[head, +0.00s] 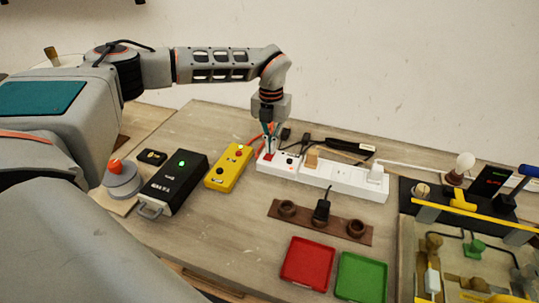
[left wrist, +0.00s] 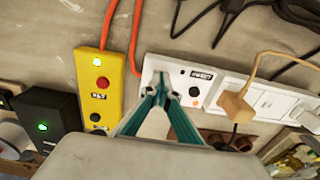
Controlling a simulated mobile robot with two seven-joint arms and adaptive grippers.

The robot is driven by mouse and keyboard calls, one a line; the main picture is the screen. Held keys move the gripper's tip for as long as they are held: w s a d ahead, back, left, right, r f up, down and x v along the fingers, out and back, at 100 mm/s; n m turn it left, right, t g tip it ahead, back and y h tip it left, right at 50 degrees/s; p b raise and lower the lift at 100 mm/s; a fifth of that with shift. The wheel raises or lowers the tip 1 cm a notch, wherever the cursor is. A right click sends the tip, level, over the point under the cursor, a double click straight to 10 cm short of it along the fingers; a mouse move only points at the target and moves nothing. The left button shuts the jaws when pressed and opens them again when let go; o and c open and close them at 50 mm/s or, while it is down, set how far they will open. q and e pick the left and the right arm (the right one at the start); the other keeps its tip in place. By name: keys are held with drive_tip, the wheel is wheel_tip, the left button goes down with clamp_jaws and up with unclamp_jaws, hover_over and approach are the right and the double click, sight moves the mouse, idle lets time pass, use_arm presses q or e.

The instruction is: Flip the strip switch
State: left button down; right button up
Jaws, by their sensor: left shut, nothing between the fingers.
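The white power strip (head: 340,178) lies across the table, and its left end also shows in the left wrist view (left wrist: 205,78). A red switch (head: 268,156) sits at the strip's left end. My left gripper (head: 270,148) points down over that end, and its fingers are shut with nothing between them. In the left wrist view the fingertips (left wrist: 161,90) cover the switch area, so the switch's position and any contact cannot be told. My right gripper is out of view.
A yellow box (head: 229,167) with buttons and a black box (head: 174,180) with a green light stand left of the strip. A brown socket board (head: 303,219) lies in front, with a red tray (head: 308,263) and a green tray (head: 361,278) nearer. Black cables lie behind the strip.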

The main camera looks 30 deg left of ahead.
use_arm(q)
wheel_tip(320, 180, up, 2)
drive_tip(key=shift+r+p, duration=0.15)
drive_tip(key=shift+p, duration=0.95)
drive_tip(key=shift+r, duration=2.35)
